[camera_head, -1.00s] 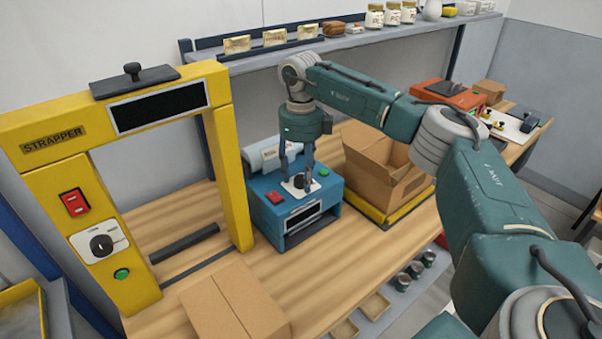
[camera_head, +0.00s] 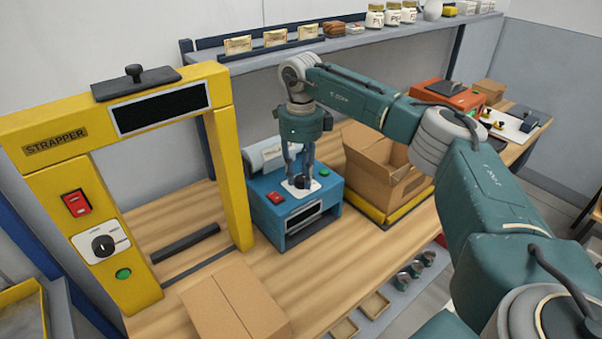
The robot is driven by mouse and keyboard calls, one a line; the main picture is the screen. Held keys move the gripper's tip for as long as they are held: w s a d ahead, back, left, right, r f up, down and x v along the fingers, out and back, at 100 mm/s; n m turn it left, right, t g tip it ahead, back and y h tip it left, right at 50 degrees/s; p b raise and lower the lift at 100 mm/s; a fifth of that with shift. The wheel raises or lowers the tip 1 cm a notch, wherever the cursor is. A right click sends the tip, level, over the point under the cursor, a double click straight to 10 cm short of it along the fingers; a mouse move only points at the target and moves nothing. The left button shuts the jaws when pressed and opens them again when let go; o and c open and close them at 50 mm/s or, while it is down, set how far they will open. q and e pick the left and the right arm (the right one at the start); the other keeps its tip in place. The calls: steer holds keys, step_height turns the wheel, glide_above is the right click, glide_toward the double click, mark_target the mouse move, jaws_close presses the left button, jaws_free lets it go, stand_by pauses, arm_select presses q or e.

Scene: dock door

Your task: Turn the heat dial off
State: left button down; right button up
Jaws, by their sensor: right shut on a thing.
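A small black dial (camera_head: 302,182) sits on a white plate on top of a blue machine (camera_head: 269,217). Its marks are too small to read. My right gripper (camera_head: 301,181) points straight down from above, its two fingers shut on this dial and partly hiding it. Another black dial (camera_head: 103,245) is on a white plate on the yellow strapper's left post, with nothing touching it; its label is not readable either. My left gripper is not in view.
The blue machine also has a red button (camera_head: 276,198) and a green button (camera_head: 324,173) close to the dial. The yellow strapper (camera_head: 233,170) stands at the left. An open cardboard box (camera_head: 390,190) is at the right. A closed carton (camera_head: 235,305) lies in front.

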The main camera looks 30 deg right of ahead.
mark_target(301, 178)
steer(key=n, duration=0.4)
steer(key=shift+r+n, duration=0.15)
steer(key=shift+n, duration=0.15)
steer(key=n+p, duration=0.1)
steer(key=n, duration=0.4)
steer(key=shift+w, duration=0.1)
steer(key=n, duration=0.5)
steer(key=shift+n, duration=3)
steer(key=o, duration=1.1)
steer(key=shift+o, duration=0.2)
step_height(301, 178, up, 12)
